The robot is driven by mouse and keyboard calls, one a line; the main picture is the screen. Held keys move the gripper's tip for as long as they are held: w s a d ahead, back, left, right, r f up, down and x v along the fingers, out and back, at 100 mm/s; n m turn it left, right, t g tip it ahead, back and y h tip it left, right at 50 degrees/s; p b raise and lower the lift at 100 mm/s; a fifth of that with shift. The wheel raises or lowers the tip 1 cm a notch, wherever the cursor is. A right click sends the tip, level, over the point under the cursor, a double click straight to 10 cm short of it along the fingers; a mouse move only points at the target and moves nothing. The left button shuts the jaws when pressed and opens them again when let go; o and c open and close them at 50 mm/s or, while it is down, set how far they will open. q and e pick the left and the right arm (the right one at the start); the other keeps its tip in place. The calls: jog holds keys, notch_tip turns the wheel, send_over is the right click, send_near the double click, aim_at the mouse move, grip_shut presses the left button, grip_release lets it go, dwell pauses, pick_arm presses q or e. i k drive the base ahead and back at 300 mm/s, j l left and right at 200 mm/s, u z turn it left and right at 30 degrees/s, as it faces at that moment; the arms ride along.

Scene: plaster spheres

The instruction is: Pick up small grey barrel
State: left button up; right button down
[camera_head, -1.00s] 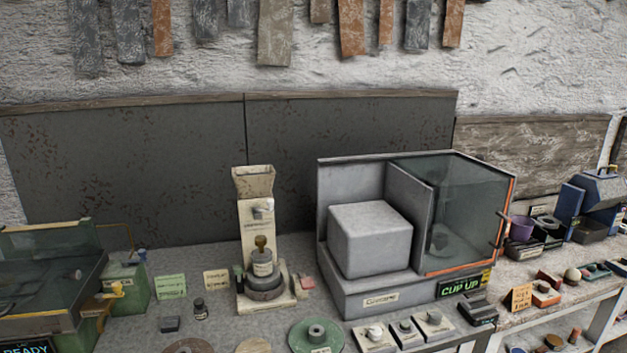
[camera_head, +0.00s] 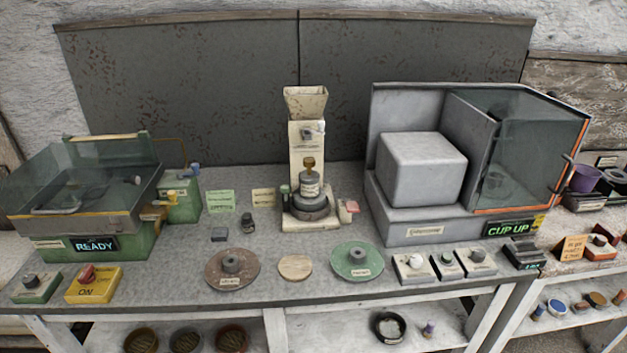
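A small grey barrel-like cylinder with a pale label (camera_head: 310,188) stands upright on a round dark base in the cream machine (camera_head: 306,140), with a brass-coloured knob above it. I take it as the grey barrel, but its label is too small to read. A small dark object (camera_head: 247,222) stands on the bench to its left; its exact shape is hard to tell. Neither of my grippers shows in the head view.
A green machine with a clear cover and READY sign (camera_head: 96,244) stands left. A large grey cabinet with a glass door and CUP UP sign (camera_head: 420,215) stands right. Brown (camera_head: 215,279) and green (camera_head: 344,275) discs, a wooden disc (camera_head: 295,267) and switches (camera_head: 416,266) line the front edge.

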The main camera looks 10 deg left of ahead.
aim_at(308, 198)
jog(key=i+l+u, duration=0.15)
jog(key=l, duration=0.2)
jog(key=i+l+u, duration=0.15)
jog(key=l, duration=0.2)
jog(key=i+l+u, duration=0.15)
jog(key=l, duration=0.25)
jog(key=i, duration=0.05)
